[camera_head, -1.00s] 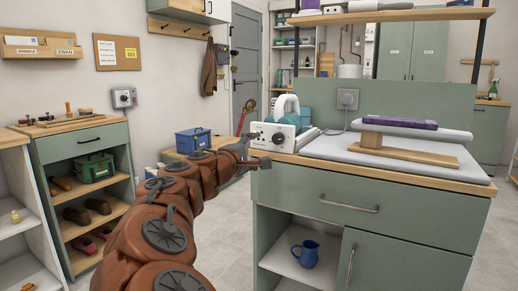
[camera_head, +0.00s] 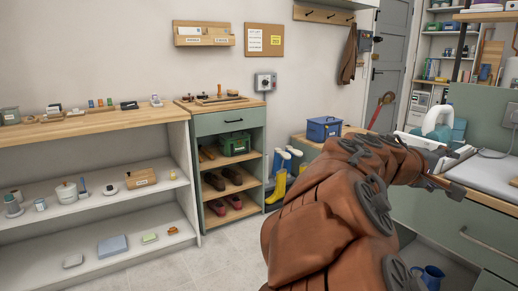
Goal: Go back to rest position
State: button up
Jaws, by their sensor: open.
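My arm rises from the bottom of the head view and reaches to the right. My gripper (camera_head: 449,171) is at its end, in front of the left end of the green counter (camera_head: 475,228). It is open, and I see nothing held in it. The arm hides part of the counter and the floor behind it.
A white shelf unit (camera_head: 92,206) and a green shoe cabinet (camera_head: 232,123) stand along the left wall. A blue box (camera_head: 324,128) sits on a low bench, with boots (camera_head: 279,178) beside it. A blue mug (camera_head: 432,277) is low at right. The floor between is clear.

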jog(key=s+a+m+g+y+p, duration=0.35)
jog(key=s+y+p, duration=0.25)
jog(key=s+p, duration=0.7)
jog(key=s+a+r+g+y+p, duration=0.1)
jog(key=s+a+g+y+p, duration=0.2)
jog(key=s+a+y+p, duration=0.5)
jog(key=s+a+p, duration=0.5)
jog(key=s+a, duration=0.5)
jog(key=shift+s+a+g+p, duration=0.3)
jog(key=shift+a+g+p, duration=0.05)
